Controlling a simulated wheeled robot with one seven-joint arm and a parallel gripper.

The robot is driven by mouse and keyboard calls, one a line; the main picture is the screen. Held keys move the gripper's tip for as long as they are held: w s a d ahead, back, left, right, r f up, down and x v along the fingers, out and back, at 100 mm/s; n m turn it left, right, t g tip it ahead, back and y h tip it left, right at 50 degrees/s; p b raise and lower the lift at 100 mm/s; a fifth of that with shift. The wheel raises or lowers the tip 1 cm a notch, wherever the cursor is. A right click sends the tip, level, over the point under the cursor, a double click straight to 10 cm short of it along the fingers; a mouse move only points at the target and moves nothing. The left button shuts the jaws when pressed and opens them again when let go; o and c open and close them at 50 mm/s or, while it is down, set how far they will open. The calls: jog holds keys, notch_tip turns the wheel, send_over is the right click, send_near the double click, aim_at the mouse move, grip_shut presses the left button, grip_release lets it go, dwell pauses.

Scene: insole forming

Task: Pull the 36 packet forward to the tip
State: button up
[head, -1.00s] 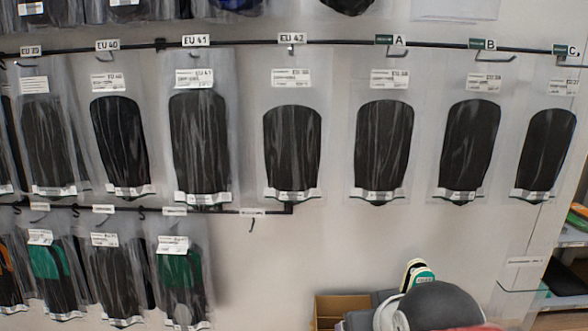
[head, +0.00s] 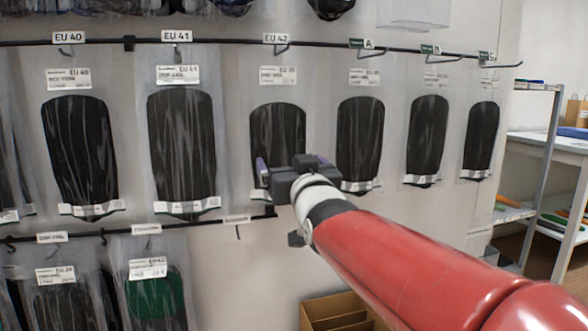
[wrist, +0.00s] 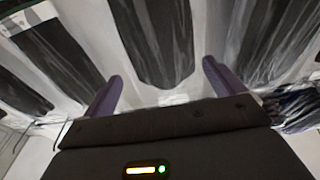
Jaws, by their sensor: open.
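Clear packets with dark insoles hang on hooks along the upper rail. The packet (head: 278,128) under the EU 42 sign has a small label that is blurred and possibly ends in 36; I cannot read it surely. My gripper (head: 291,162) is in front of this packet's lower part and hides some of it. In the wrist view my gripper (wrist: 160,80) is open, its two purple fingers apart. A dark insole packet (wrist: 155,40) shows beyond and between them. Nothing is held, and I cannot tell whether the fingers touch the packet.
Neighbouring packets hang close by, under EU 41 (head: 182,140) and A (head: 360,135). A short lower rail (head: 200,224) carries more packets, with an empty hook near its right end. A cardboard box (head: 340,312) stands below. Shelving (head: 550,140) is at the right.

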aim_at(281, 149)
jog(key=shift+p+x, duration=0.7)
jog(key=shift+x, duration=3.2)
jog(key=c, duration=1.1)
